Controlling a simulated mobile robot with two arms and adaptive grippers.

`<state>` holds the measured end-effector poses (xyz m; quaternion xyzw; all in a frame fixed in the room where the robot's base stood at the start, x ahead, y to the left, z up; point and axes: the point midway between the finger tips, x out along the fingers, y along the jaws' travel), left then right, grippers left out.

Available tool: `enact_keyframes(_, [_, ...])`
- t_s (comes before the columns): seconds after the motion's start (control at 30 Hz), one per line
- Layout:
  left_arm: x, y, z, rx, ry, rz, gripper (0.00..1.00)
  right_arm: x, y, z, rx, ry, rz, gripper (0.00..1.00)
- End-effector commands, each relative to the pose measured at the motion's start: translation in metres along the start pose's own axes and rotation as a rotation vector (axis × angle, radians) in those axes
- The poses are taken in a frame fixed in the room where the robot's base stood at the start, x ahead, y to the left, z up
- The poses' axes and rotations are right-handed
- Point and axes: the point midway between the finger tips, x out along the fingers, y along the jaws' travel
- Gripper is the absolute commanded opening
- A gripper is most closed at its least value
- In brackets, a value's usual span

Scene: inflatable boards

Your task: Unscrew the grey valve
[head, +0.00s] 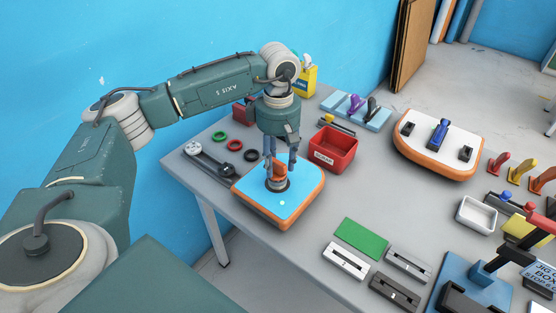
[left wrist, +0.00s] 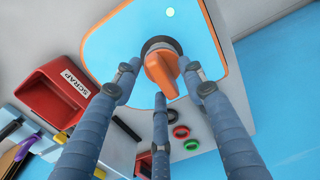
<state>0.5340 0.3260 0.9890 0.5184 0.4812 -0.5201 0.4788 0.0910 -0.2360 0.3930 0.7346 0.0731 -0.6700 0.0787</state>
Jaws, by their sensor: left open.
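A blue-topped board with an orange edge (head: 301,207) lies on the near part of the table. On it stands a valve with a dark grey round base (head: 278,185) and an orange handle (head: 279,170). In the left wrist view, the orange handle (left wrist: 163,73) sits in the grey ring (left wrist: 161,44). My left gripper (head: 280,164) points down directly over the valve. Its three fingers (left wrist: 160,79) are spread around the orange handle, with gaps showing beside it. They partly hide the valve in the head view. My right gripper does not show.
A red scrap box (head: 333,149) stands close behind the board, on the right. Coloured rings (head: 235,145) and a dark tool (head: 206,158) lie to the left. A green plate (head: 361,238) and grey bars lie in front. Another board (head: 438,160) stands farther right.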

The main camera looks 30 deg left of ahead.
Motion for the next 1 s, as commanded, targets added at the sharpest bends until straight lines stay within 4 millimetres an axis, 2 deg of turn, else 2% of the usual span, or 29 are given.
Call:
enact_keyframes(0.17, [-0.010,0.001,0.000,0.000,-0.001,0.003,0.41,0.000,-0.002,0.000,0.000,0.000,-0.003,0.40])
enact_keyframes(0.27, [-0.026,0.001,0.000,0.000,0.000,0.005,0.41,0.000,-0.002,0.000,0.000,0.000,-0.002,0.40])
enact_keyframes(0.5, [-0.078,0.001,0.000,0.000,0.000,0.004,0.41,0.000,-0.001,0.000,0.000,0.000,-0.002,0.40])
enact_keyframes(0.7, [-0.109,0.001,0.000,0.000,0.000,0.003,0.41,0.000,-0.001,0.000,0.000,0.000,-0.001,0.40])
enact_keyframes(1.0, [-0.120,0.000,0.000,0.000,0.000,0.000,0.41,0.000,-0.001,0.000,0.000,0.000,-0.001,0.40])
